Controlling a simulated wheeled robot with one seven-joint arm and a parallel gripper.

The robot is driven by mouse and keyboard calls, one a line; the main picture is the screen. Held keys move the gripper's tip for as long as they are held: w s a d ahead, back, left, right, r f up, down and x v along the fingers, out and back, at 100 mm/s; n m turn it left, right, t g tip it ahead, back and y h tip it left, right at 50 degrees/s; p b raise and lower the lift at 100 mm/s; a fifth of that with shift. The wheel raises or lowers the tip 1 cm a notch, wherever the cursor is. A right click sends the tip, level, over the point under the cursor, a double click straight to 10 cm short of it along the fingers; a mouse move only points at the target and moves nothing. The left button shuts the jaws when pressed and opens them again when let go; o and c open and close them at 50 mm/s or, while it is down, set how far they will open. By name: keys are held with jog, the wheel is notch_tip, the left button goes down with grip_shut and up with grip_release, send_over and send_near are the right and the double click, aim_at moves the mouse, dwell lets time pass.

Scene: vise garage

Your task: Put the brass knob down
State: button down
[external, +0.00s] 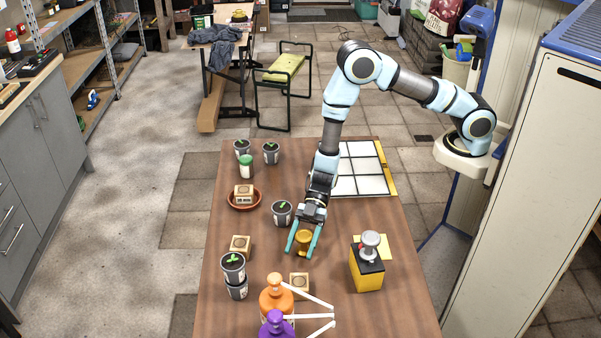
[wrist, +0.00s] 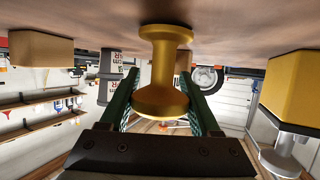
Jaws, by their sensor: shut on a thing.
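The brass knob (external: 303,238) is a gold spool shape with two wide ends. My gripper (external: 303,246) points down over the wooden table (external: 230,295), its teal fingers on either side of the knob. The knob looks upright.
A grey potted seedling (external: 281,213) stands just left of my gripper. A yellow block with a grey knob (external: 367,272) is at right. A wooden block (external: 299,281), an orange bottle (external: 275,300) and a purple bottle (external: 276,325) are in front. A white-tiled panel (external: 360,170) lies behind.

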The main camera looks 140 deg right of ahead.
jog(key=shift+f, duration=0.2)
jog(key=shift+c, duration=0.6)
grip_release()
